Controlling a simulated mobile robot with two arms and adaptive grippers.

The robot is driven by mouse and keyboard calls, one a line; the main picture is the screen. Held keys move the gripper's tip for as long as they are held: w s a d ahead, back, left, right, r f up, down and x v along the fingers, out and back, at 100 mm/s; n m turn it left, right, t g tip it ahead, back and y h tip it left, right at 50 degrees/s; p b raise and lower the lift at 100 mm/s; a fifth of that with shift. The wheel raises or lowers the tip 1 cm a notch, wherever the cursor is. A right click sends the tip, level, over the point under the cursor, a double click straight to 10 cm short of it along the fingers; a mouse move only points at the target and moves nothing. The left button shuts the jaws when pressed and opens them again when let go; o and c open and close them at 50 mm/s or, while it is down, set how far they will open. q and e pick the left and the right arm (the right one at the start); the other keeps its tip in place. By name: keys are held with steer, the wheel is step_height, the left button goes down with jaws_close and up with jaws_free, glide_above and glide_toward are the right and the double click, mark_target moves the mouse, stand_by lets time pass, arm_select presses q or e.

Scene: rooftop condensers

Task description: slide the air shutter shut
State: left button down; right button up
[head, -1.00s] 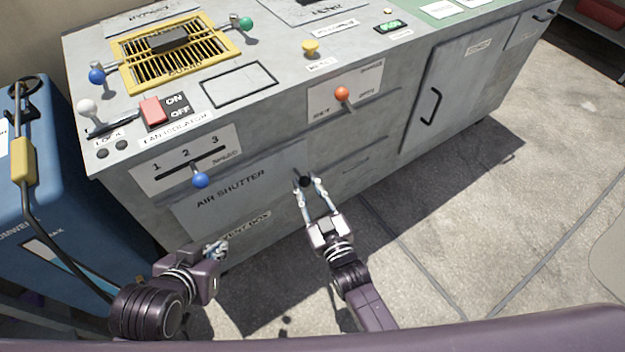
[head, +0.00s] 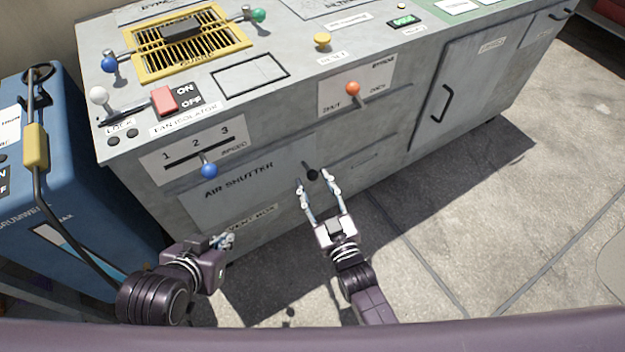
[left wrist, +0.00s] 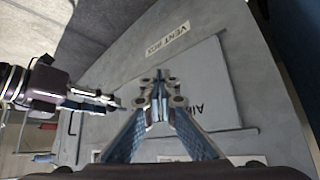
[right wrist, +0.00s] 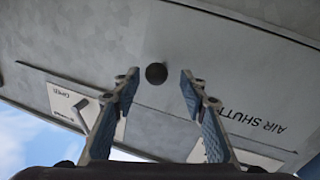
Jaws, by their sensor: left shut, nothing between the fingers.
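The air shutter (head: 225,193) is a flat grey panel labelled AIR SHUTTER on the cabinet's front. A round black knob (head: 312,174) is near the panel's right end; it also shows in the right wrist view (right wrist: 156,73). My right gripper (head: 317,182) is open with its fingers pointing at the knob. In the right wrist view the knob lies just beyond and between the fingertips, not gripped. My left gripper (head: 229,240) is shut and empty, low in front of the cabinet near the VENT BOX label (head: 250,217).
Above the shutter is a speed slider with a blue knob (head: 209,170). An orange knob (head: 352,88) sits on a plate to the right. A blue machine (head: 75,190) stands close at the left. The floor (head: 450,220) at the right is clear.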

steer(key=v, duration=1)
steer(key=shift+s, duration=0.35)
steer(key=shift+d, duration=0.15)
